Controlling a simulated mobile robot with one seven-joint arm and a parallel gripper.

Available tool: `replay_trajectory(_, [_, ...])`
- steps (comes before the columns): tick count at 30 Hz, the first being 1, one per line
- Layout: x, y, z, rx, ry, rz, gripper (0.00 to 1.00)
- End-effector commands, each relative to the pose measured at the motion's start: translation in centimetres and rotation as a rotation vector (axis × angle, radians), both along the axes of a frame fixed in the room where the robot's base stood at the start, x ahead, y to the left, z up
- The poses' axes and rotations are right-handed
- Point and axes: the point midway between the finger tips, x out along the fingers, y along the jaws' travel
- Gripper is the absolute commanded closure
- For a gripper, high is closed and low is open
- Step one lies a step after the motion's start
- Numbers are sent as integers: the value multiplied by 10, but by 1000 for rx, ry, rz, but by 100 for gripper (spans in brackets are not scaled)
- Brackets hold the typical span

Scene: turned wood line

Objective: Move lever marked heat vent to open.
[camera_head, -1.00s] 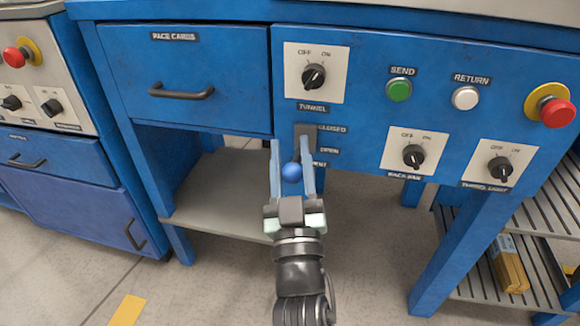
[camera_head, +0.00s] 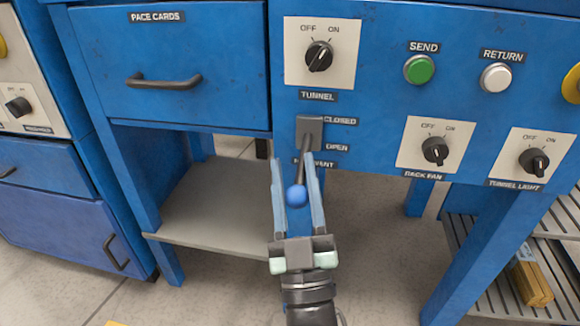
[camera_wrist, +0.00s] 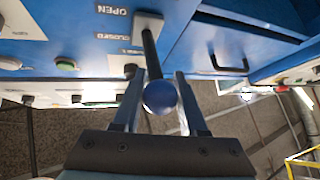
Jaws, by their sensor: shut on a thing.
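The heat vent lever has a grey plate (camera_head: 310,126), a dark shaft and a blue ball knob (camera_head: 297,196). It slopes down and outward from the blue panel, the knob below the OPEN label (camera_head: 337,148) in the head view. The CLOSED label (camera_head: 340,121) is above that. The lever's name label is partly hidden behind my fingers and the shaft. My gripper (camera_head: 293,162) is shut on the lever, a finger on each side of knob and shaft. The knob also shows between the fingers in the wrist view (camera_wrist: 160,97).
The tunnel switch (camera_head: 319,56) is above the lever. The rack fan switch (camera_head: 435,150) and tunnel light switch (camera_head: 533,160) are to its right, below the green send button (camera_head: 419,69). The pace cards drawer (camera_head: 165,80) is at left, over a grey shelf (camera_head: 220,215).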

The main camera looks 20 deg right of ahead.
Motion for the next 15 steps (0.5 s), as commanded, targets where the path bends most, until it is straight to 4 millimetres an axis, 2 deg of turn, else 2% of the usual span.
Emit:
replay_trajectory(1, [2, 0, -10, 6, 15, 2, 100])
replay_trajectory(3, [3, 0, -14, 8, 16, 3, 100])
replay_trajectory(15, [5, -1, -22, 8, 20, 3, 100])
